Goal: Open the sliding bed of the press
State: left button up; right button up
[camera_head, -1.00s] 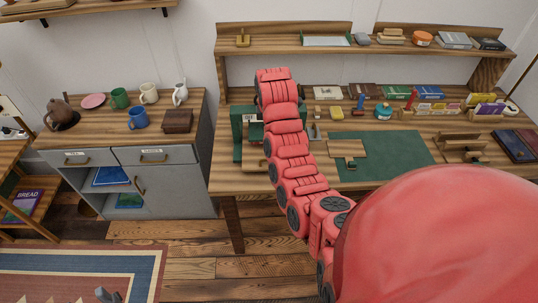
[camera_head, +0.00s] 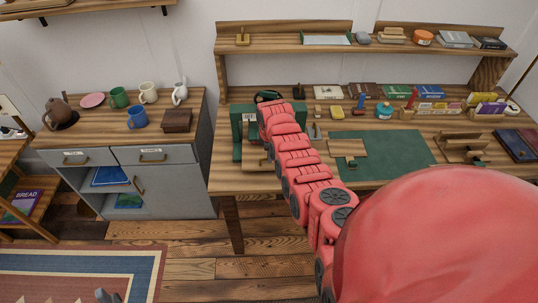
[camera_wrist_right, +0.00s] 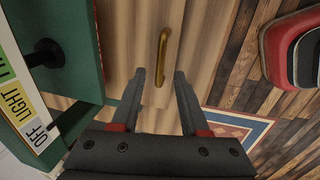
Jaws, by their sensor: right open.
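The green press (camera_head: 237,128) stands at the left end of the workbench, largely covered by my right arm in the head view. In the right wrist view its green frame (camera_wrist_right: 85,45) fills the left side. Beside it is a pale wooden face (camera_wrist_right: 125,30), apparently the sliding bed, with a curved brass handle (camera_wrist_right: 163,50). My right gripper (camera_wrist_right: 160,76) is open, its fingertips on either side of the handle's lower end in the picture. Contact cannot be told. The head view hides this gripper. Small grey tips, probably my left gripper (camera_head: 109,296), show at the bottom edge.
The workbench (camera_head: 230,180) holds a green mat (camera_head: 400,155), a small plank (camera_head: 348,148), books and tins to the right of the press. A shelf (camera_head: 290,42) runs above. A grey cabinet (camera_head: 180,185) with mugs stands left. The floor between is clear.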

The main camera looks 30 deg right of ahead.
jog(key=shift+w+d+f+b, duration=0.15)
jog(key=shift+f+b, duration=0.35)
jog(key=shift+f, duration=0.8)
grip_shut()
dwell(0.7)
